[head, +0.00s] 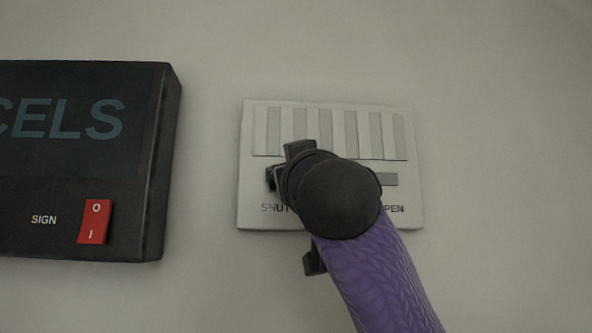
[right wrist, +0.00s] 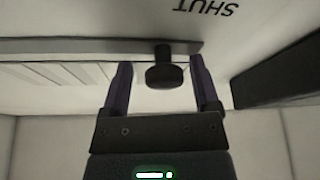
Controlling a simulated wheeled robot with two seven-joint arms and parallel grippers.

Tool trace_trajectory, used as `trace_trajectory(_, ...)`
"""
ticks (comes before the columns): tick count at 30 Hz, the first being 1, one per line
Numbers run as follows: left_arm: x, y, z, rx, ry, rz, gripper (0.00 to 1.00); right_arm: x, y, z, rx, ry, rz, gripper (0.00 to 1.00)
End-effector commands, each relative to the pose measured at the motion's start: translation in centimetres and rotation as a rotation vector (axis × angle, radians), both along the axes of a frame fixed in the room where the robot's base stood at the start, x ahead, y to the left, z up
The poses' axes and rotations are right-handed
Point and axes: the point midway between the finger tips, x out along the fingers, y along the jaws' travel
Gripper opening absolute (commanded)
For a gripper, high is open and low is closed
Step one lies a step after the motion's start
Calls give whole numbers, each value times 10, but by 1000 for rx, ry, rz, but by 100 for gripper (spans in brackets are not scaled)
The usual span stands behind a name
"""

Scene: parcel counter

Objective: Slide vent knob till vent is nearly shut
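The vent (head: 410,215) is a pale wall plate with vertical slats above a horizontal slide track (head: 388,179), lettered SHUT at left and OPEN at right. My right gripper reaches the track and hides its middle, the knob and part of the lettering in the head view. In the right wrist view, turned upside down, the dark knob (right wrist: 165,75) stands near the SHUT end of the track. My right gripper (right wrist: 160,64) is open, with one finger on each side of the knob and a gap visible at each side. My left gripper is not in view.
A dark sign box (head: 172,165) with a red rocker switch (head: 95,221) stands left of the vent, with a strip of bare wall between. It also shows as a dark block at right in the right wrist view (right wrist: 275,75). The wall right of the vent is clear.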

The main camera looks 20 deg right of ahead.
Motion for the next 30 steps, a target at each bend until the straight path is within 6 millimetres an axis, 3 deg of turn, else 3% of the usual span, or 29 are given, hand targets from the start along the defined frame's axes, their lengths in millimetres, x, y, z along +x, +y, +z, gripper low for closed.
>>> trace_trajectory(8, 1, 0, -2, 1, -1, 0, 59, -1, 0, -2, 0, 1, 0, 81)
trace_trajectory(11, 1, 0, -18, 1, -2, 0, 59, -14, 2, -12, 1, -2, 2, 81)
trace_trajectory(15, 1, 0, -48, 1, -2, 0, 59, -48, 7, -29, -1, -4, 3, 81)
trace_trajectory(21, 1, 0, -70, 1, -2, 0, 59, -84, 12, -39, -1, -2, 1, 81)
trace_trajectory(30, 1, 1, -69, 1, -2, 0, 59, -91, 12, -37, -1, 1, 0, 81)
